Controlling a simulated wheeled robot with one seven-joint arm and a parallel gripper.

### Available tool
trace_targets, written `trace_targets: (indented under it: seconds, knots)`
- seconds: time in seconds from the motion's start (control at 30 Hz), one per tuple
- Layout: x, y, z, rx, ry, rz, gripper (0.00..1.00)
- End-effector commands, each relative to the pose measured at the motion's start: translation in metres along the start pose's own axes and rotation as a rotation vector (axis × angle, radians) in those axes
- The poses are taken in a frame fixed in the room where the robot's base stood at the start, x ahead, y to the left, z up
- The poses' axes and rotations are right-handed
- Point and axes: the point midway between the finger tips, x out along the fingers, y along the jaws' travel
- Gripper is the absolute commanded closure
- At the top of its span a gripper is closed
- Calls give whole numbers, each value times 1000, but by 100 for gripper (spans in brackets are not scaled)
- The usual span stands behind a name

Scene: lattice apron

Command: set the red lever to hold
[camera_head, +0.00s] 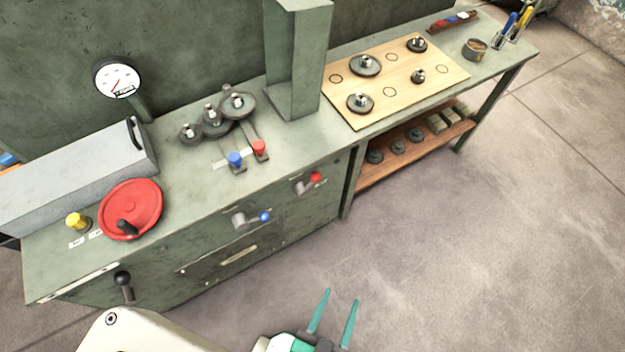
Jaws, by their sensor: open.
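A red-capped lever (259,149) stands on the bench top beside a blue-capped lever (235,160), each at the near end of a dark slot. A small pale label strip (219,163) lies left of the blue one; its text is too small to read. On the bench's front face, a metal handle with a red knob (315,177) sits up and right of one with a blue knob (264,217). I cannot tell which position reads hold. My gripper (341,297), with two teal fingers, is open and empty over the floor in front of the bench, apart from all of these.
Gears (214,122) and a green column (292,100) stand behind the levers. A red handwheel (131,209) and grey box (75,180) are at left. A wooden board (440,75) with gears lies at right. The floor (460,260) before the bench is clear.

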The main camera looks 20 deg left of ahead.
Motion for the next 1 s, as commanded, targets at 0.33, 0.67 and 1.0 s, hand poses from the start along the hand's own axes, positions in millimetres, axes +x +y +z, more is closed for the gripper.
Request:
trace_targets:
  seconds: [0.33,0.67,1.0]
  knots:
    - [118,-9,128,-13,-286,-144,53]
    - [220,-59,141,-22,-310,-529,53]
    - [287,-94,34,-90,35,-963,53]
